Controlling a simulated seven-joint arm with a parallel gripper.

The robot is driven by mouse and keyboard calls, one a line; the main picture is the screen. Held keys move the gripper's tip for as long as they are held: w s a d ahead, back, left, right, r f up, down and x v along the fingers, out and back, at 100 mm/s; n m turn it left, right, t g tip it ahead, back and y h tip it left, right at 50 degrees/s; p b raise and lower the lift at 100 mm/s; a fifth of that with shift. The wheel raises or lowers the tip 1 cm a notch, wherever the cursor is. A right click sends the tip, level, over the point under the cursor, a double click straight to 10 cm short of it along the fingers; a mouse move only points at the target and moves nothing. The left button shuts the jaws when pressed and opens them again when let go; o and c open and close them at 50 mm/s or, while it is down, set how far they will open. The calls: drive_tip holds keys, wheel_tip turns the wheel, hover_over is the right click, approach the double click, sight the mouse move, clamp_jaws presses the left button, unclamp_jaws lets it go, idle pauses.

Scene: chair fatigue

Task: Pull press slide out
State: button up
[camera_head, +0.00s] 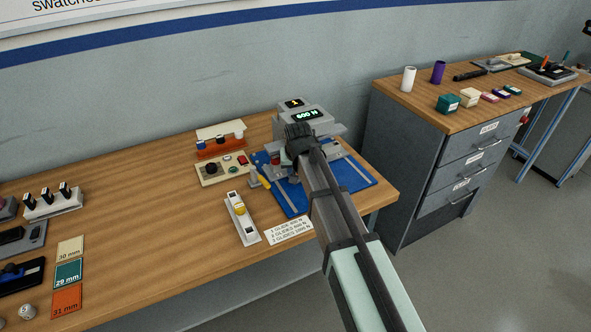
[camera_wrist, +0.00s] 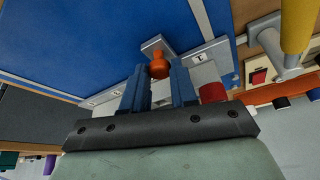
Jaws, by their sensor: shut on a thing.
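The grey press (camera_head: 290,110) stands on a blue mat (camera_head: 358,181) at the back of the wooden bench, with a green "600 N" display. My arm covers much of its front in the head view. In the wrist view an orange knob (camera_wrist: 159,66) stands on a grey metal piece (camera_wrist: 156,46) over the blue surface. My gripper (camera_wrist: 160,80) has its two blue-grey fingers on either side of the knob and is shut on it. The head view hides the fingertips, and how far the slide is out cannot be told there.
A control box (camera_head: 223,169) and a yellow lever (camera_head: 264,180) stand left of the press. A white fixture (camera_head: 242,218) and a printed card (camera_head: 289,231) lie in front. A drawer cabinet (camera_head: 440,150) stands to the right. The bench's middle left is clear.

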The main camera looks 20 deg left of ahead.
clamp_jaws()
drive_tip(key=s+d, duration=1)
drive_tip(key=shift+s+d, duration=0.15)
drive_tip(key=o, duration=0.6)
unclamp_jaws()
drive_tip(key=v, duration=1.3)
drive_tip(key=shift+r, duration=0.4)
